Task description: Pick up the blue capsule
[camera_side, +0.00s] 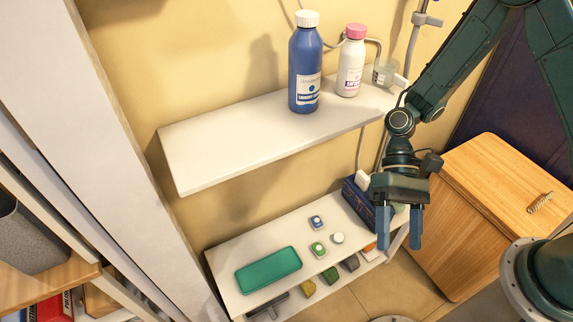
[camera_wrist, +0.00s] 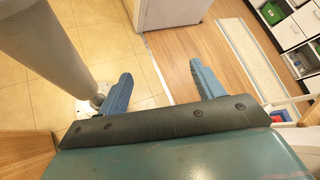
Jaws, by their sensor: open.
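The blue capsule (camera_side: 316,222) appears as a small pale piece with a blue centre on the lower white shelf, behind a similar green one. It does not show in the wrist view. My gripper (camera_side: 400,243) hangs to the right of it, fingers pointing down, near the shelf's right end and in front of a dark blue box. The fingers are apart with nothing between them. The wrist view also shows my gripper (camera_wrist: 161,70) open and empty, with floor beyond the fingers.
The lower shelf (camera_side: 228,268) also holds a green tray (camera_side: 268,270), a green capsule (camera_side: 318,249), a white piece (camera_side: 338,238) and the dark blue box (camera_side: 357,199). The upper shelf (camera_side: 215,150) bears a blue bottle (camera_side: 305,65) and a white bottle (camera_side: 350,62). A wooden cabinet (camera_side: 480,210) stands right.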

